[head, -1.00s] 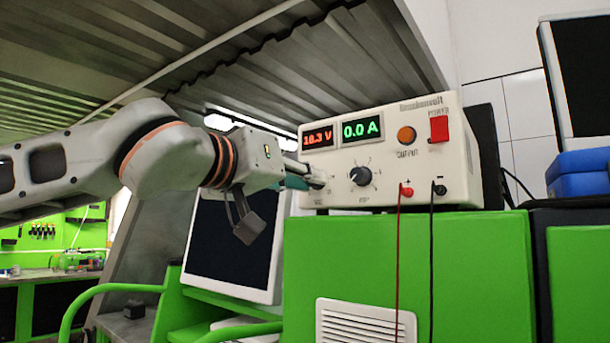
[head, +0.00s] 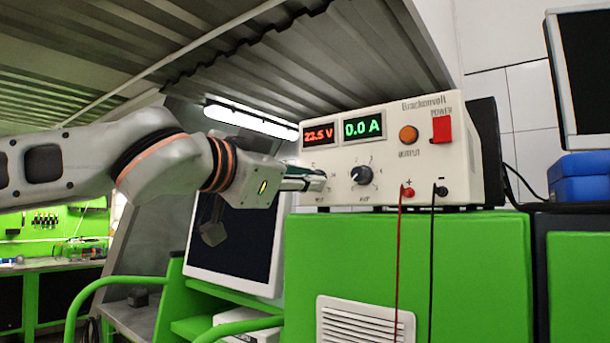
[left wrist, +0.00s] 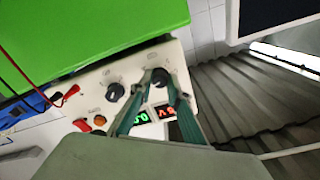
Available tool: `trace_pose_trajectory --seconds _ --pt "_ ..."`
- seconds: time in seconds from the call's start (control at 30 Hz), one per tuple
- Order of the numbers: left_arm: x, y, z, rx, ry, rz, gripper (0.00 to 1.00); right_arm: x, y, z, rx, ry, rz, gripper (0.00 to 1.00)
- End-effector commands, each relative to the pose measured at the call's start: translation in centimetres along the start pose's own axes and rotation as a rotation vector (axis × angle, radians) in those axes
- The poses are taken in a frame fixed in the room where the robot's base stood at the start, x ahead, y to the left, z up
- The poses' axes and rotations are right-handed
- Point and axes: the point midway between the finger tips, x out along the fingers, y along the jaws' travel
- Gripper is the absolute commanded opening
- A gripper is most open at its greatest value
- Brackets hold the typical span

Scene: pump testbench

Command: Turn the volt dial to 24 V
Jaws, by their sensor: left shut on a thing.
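The cream power supply (head: 460,165) stands on top of a green cabinet. Its red voltage display (head: 318,134) seems to read 23.5 V, and its green display (head: 363,126) reads 0.0 A. My left gripper (head: 318,182) is at the lower left of the front panel. It is shut on the volt dial, which the fingers mostly hide in the head view. In the left wrist view the black volt dial (left wrist: 160,76) sits between the fingertips. The amp dial (head: 361,175) is just to the right, free of the gripper. My right gripper is not in view.
A red power switch (head: 441,129) and an orange output button (head: 408,134) are on the panel's right. A red lead (head: 400,240) and a black lead (head: 432,240) hang down the green cabinet (head: 470,270). A monitor (head: 235,235) stands below my left arm.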

Motion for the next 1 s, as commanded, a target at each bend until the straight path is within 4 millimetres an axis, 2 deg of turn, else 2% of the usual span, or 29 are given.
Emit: trace_pose_trajectory --seconds 0.23,0.7,0.73,0.8,1.0 --pt "0.06 0.15 0.27 0.065 -0.005 0.003 0.0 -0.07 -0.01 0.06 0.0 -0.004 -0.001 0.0" --pt "0.07 0.18 0.31 0.077 -0.005 0.004 0.0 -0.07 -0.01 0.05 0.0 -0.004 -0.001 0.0" --pt "0.07 0.18 0.31 0.077 -0.005 0.004 0.2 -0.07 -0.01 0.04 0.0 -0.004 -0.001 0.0" --pt "0.07 0.16 0.28 0.076 -0.005 0.003 0.34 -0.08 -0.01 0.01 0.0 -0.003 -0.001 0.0" --pt "0.03 0.07 0.15 0.077 -0.002 0.002 0.34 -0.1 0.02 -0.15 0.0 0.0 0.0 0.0"
